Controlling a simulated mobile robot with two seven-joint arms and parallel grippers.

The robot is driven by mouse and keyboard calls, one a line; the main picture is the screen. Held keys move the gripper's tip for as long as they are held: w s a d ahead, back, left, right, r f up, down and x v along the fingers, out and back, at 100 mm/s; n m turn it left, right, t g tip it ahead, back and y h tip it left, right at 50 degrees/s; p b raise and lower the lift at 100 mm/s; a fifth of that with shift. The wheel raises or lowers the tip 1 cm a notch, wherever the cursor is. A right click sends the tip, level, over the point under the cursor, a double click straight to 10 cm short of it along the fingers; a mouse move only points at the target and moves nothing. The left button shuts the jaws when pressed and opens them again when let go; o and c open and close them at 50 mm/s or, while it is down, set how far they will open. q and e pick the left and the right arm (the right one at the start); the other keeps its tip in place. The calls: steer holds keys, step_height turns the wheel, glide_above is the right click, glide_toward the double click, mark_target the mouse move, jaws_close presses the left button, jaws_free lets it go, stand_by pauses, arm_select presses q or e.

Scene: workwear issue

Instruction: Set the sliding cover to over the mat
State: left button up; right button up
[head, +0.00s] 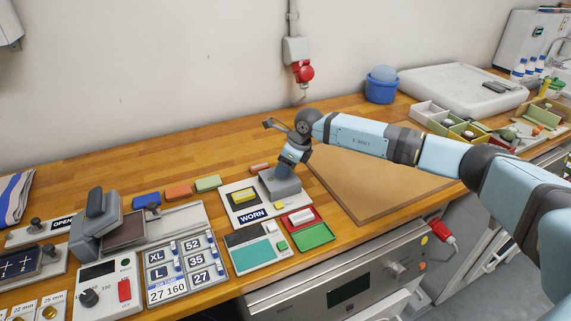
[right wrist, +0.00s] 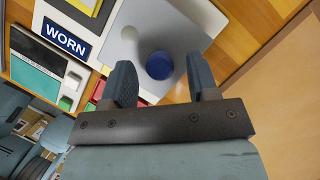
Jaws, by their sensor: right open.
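The grey sliding cover (head: 281,185) sits at the right end of a white board labelled WORN (head: 254,216). In the right wrist view the cover (right wrist: 185,28) is a flat grey plate with a round blue knob (right wrist: 159,66). A dark square with a yellow block, likely the mat (head: 236,206), lies uncovered to its left. My right gripper (head: 287,163) is over the cover, pointing down. Its open fingers (right wrist: 162,75) stand either side of the knob in the right wrist view. I cannot tell whether they touch it. My left gripper is not in view.
A green tray (head: 314,236) and a teal-topped device (head: 254,254) lie in front of the board. Coloured blocks (head: 178,192) lie behind and left. A brown board (head: 375,180) is to the right. A grey press (head: 95,228) stands at left.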

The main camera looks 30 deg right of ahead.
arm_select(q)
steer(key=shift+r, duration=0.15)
arm_select(e)
steer(key=shift+a+f, duration=0.1)
steer(key=shift+f, duration=0.05)
steer(key=shift+c, duration=0.2)
steer(key=shift+w, duration=0.1)
jaws_close()
steer(key=a, duration=0.3)
steer(key=a+b, duration=0.1)
steer(key=a, duration=0.3)
steer(key=a+b, duration=0.1)
steer(key=a, duration=0.3)
steer(key=shift+w+a, duration=0.25)
steer(key=shift+w, duration=0.05)
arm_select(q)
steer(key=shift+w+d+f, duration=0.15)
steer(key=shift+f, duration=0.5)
arm_select(e)
steer(key=shift+a, duration=0.15)
steer(key=shift+c, duration=1.3)
jaws_free()
steer(key=o, duration=0.3)
steer(key=shift+a, duration=0.15)
